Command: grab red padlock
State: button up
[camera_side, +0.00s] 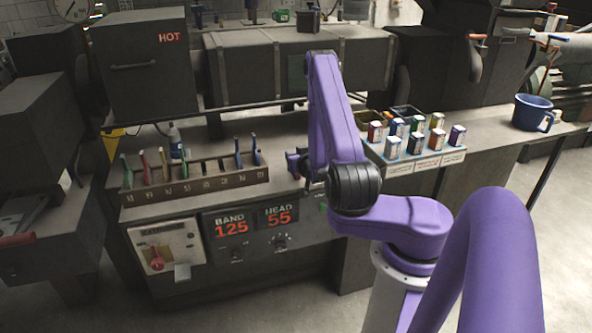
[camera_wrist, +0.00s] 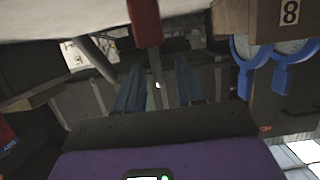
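I cannot pick out a red padlock for certain. In the side view, a small red part (camera_side: 157,259) sits on the pale extruder switch panel, too small to tell its kind. In the wrist view, a red bar with a thin metal end (camera_wrist: 146,24) shows at the top, between the lines of my fingers; its kind is unclear. My gripper (camera_wrist: 160,88) has its two dark blue fingers apart, with no held thing visible between them. In the side view my gripper (camera_side: 297,164) is partly hidden by my arm, just right of the numbered rack (camera_side: 200,189).
The rack holds several upright tools with coloured handles; blue loop handles (camera_wrist: 268,68) show close by in the wrist view. Small coloured boxes (camera_side: 415,140) stand on the bench at right. A blue mug (camera_side: 530,113) stands farther right. Machine housings rise behind the bench.

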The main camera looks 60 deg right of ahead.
grip_shut()
jog(key=shift+r, duration=0.2)
jog(key=shift+d+r, duration=0.1)
jog(key=shift+r, duration=0.5)
jog(key=s+a+r, duration=0.8)
jog(key=s+r, duration=0.3)
jog(key=shift+s+a+r, duration=0.15)
jog(key=shift+s+r, duration=0.05)
jog(key=shift+r, duration=0.05)
dwell(0.4)
